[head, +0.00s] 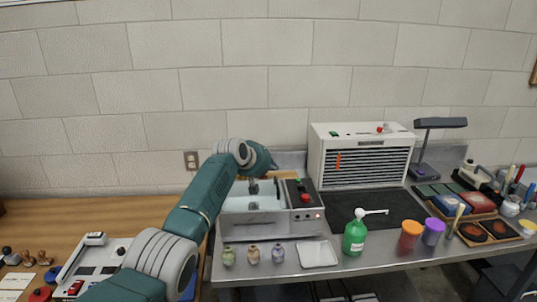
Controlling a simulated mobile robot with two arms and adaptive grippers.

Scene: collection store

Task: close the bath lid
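The bath (255,229) is a box-shaped metal unit on the steel bench, with a dark control panel (303,195) on its right side. Its top looks open, and I see into a pale basin. A grey upright surface (292,160) shows behind it; I cannot tell whether this is the raised lid. My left arm reaches in from the left. My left gripper (265,187) is over the bath, pointing down, with its dark fingers apart and nothing visible between them. The arm and wrist hide part of the bath's back edge. My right gripper is out of view.
Several small jars (253,254) and a white tray (317,253) stand before the bath. A green pump bottle (354,237) is at front right. A white louvred cabinet (362,155) stands behind a dark mat (365,208). A wooden table (60,218) is at left.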

